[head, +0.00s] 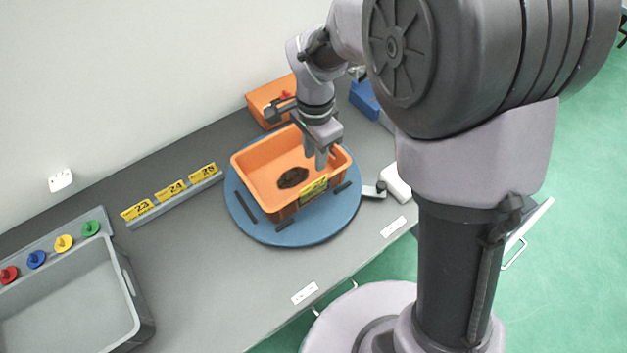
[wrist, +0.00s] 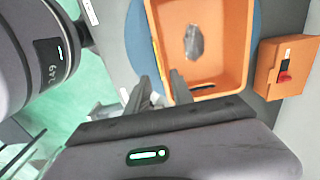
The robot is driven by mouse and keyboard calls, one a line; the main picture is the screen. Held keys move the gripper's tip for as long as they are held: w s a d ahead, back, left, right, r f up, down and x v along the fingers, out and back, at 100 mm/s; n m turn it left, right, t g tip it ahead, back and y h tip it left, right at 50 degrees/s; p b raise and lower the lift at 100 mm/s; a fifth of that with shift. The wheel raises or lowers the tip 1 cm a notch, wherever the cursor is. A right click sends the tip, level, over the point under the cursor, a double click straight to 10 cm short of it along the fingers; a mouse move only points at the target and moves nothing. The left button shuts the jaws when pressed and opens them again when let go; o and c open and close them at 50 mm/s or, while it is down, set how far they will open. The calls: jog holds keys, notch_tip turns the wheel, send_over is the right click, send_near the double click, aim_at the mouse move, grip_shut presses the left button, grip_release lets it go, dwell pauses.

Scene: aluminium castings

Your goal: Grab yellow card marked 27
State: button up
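A yellow card (head: 314,187) sits on the outer front wall of the orange bin (head: 262,187); its number is too small to read surely. Yellow cards marked 23 (head: 137,210), 24 (head: 171,191) and 25 (head: 202,171) stand on a grey rail to the left. My gripper (head: 315,158) points down near the right end of the bin, above and behind the front card. In the wrist view my gripper (wrist: 160,90) has its fingers apart, with the bin's wall seen between them. No card shows in its grasp.
The bin stands on a round blue disc (head: 270,235) and holds a dark casting (head: 293,178). A smaller orange bin (head: 262,96) with a red item is behind. A grey tray (head: 140,325) and coloured knobs are at left. A white block (head: 396,184) is at right.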

aim_at(307, 189)
jog(key=f, duration=0.3)
jog(key=f+b, duration=0.1)
jog(key=f, duration=0.2)
jog(key=f+b, duration=0.1)
jog(key=f, duration=0.3)
jog(key=shift+s+a, duration=0.1)
jog(key=shift+s, duration=0.15)
jog(key=shift+r, duration=0.1)
grip_shut()
